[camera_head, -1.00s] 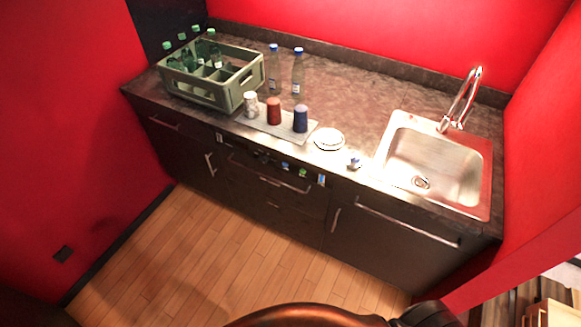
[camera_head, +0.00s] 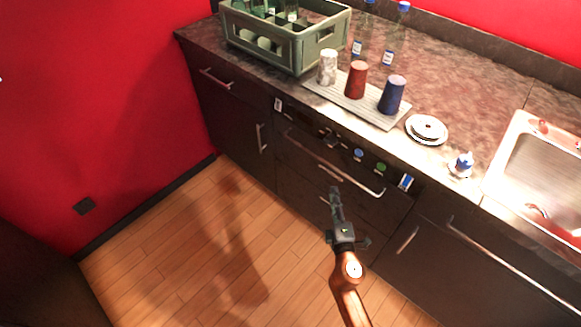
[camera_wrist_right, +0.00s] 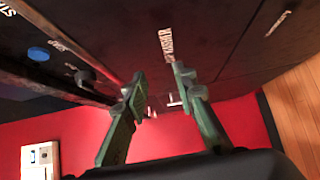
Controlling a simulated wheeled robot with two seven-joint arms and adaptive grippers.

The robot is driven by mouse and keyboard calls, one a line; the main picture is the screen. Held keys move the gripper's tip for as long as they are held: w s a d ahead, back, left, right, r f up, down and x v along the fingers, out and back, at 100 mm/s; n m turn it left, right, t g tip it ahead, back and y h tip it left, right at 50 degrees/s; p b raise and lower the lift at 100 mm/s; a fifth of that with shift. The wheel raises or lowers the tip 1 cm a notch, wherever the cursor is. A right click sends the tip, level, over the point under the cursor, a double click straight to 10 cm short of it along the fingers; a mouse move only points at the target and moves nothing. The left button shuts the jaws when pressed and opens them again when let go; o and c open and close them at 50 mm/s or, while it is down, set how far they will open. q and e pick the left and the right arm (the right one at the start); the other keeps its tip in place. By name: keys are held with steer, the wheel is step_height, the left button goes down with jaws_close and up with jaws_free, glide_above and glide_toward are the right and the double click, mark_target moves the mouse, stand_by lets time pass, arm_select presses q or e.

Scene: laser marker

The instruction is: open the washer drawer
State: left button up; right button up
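The dark drawer front (camera_head: 300,158) is below the control strip of the counter and looks closed. Its long silver bar handle (camera_head: 345,170) runs across it. In the right wrist view a bar (camera_wrist_right: 65,52) slants in from the upper left, and light lettering (camera_wrist_right: 162,45), too blurred to read surely, lies on the dark front. My right gripper (camera_head: 336,190) is in front of the cabinet, below the bar handle in the picture. In the wrist view its two green fingers (camera_wrist_right: 157,75) are apart with nothing between them. My left gripper is out of view.
A green bottle crate (camera_head: 290,45) and a tray with three cups (camera_head: 355,80) stand on the counter, with a plate (camera_head: 427,129) and a sink (camera_head: 545,170) to the right. A lower cabinet with a long handle (camera_head: 505,262) is at right. The wooden floor is clear.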

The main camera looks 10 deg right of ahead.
steer(key=n+t+b, duration=0.1)
steer(key=t, duration=0.1)
glide_toward(331, 165)
steer(key=w, duration=0.3)
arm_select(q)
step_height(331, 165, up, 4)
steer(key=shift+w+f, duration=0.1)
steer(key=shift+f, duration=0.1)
arm_select(e)
steer(key=w, duration=0.4)
steer(key=w+d+r, duration=0.1)
steer(key=w, duration=0.2)
jaws_close()
steer(key=shift+h, duration=0.3)
